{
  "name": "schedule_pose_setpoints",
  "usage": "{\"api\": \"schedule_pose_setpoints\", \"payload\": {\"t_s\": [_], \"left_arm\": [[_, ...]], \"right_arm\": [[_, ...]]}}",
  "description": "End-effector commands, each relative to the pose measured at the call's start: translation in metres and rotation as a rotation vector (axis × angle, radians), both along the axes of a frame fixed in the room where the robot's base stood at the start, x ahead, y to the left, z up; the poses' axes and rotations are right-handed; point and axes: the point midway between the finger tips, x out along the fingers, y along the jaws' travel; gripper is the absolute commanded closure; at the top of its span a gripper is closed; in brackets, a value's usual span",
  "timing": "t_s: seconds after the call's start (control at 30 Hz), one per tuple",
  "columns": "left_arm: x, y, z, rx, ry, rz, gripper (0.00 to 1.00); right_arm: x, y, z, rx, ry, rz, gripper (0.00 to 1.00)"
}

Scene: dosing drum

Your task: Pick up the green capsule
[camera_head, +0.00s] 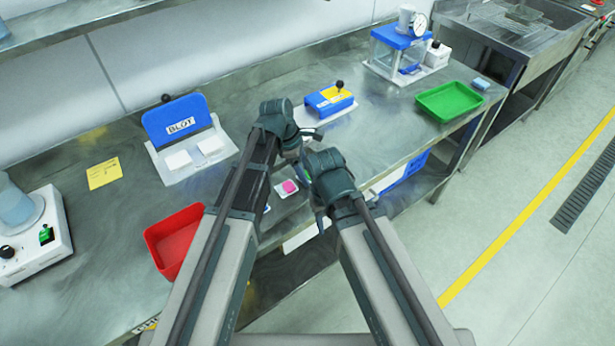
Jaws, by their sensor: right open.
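I cannot clearly make out a green capsule. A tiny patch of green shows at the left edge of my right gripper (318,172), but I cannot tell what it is. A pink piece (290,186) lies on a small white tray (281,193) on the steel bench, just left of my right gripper. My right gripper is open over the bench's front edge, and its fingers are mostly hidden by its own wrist. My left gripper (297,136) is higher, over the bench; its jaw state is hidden.
On the steel bench (243,93) stand a red bin (170,243), a blue BLOT box (177,120), a blue-and-yellow device (330,101), a green tray (449,101) and a blue-topped clear box (399,48). A yellow note (104,173) lies left.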

Motion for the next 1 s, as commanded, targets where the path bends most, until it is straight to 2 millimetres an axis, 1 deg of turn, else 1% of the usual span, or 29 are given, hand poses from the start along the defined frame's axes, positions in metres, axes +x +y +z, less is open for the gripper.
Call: {"api": "schedule_pose_setpoints", "payload": {"t_s": [0.03,0.17,0.2,0.27,0.67,0.87,1.0], "left_arm": [[0.0,0.0,0.0,0.0,0.0,0.0,0.48],[0.0,0.0,0.0,0.0,0.0,0.0,0.71],[0.0,0.0,0.0,0.0,0.0,0.0,0.79],[0.0,0.0,0.0,0.0,0.0,0.0,0.89],[0.0,0.0,0.003,0.0,0.0,0.0,0.89],[0.0,0.0,0.012,0.0,0.0,0.0,0.89],[0.0,0.0,0.024,0.0,0.0,0.0,0.89]], "right_arm": [[0.0,0.0,0.0,0.0,0.0,0.0,0.5],[0.0,0.0,0.0,0.0,0.0,0.0,0.5],[0.0,0.0,0.0,0.0,0.0,0.0,0.5],[0.0,0.0,0.0,0.0,0.0,0.0,0.5],[0.0,0.0,0.003,0.0,0.0,0.0,0.5],[0.0,0.0,0.012,0.0,0.0,0.0,0.5],[0.0,0.0,0.024,0.0,0.0,0.0,0.5]]}}
